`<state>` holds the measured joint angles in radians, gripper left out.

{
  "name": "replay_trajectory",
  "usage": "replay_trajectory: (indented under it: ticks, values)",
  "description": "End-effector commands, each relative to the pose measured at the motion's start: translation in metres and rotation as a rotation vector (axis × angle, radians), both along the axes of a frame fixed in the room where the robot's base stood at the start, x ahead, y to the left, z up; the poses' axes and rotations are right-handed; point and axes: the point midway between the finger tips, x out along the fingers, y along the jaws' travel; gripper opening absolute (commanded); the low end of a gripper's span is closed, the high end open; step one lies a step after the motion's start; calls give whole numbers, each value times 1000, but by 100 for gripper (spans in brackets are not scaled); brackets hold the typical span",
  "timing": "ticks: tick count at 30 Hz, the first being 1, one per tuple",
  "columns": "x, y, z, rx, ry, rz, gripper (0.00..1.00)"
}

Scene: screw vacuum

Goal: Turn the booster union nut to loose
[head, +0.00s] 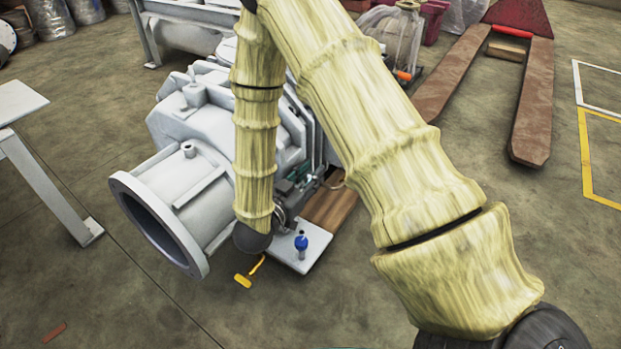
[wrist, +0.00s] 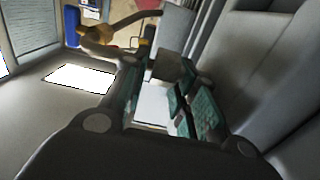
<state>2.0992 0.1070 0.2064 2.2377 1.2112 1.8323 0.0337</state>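In the head view, the large grey-white vacuum pump (head: 195,120) stands on the floor, its round flange facing lower left. My gripper is mostly hidden behind my own arm there; a bit of green pad shows beside the pump. In the wrist view, my gripper (wrist: 160,85) has its teal-padded fingers spread apart. A white surface and a small dark brownish block (wrist: 172,68) show between and beyond the fingers; I cannot tell whether they touch the block. A curved pipe (wrist: 128,23) with a yellow fitting (wrist: 98,34) lies past the left finger. I cannot pick out the union nut with certainty.
A blue-topped knob (head: 301,243) stands on a pale plate, with a yellow handle (head: 243,281) beside it. The pump's grey wall (wrist: 245,65) is close on the wrist view's right. A pallet jack (head: 530,105) stands at the upper right. Lower-left floor is mostly clear.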

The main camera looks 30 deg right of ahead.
Motion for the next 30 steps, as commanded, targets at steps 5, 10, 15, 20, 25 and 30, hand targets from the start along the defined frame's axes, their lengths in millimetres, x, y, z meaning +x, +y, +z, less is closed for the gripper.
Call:
replay_trajectory:
  ticks: [5, 10, 15, 20, 25, 30]
  values:
    - [1, -3, 0, 0, 0, 0, 29]
    - [1, -3, 1, 0, 0, 0, 29]
    - [1, -3, 0, 0, 0, 0, 0]
    - [1, -3, 0, -3, 0, 0, 0]
    - [1, -2, 1, -49, -15, -1, 0]
    - [0, -1, 1, -133, -50, 0, 0]
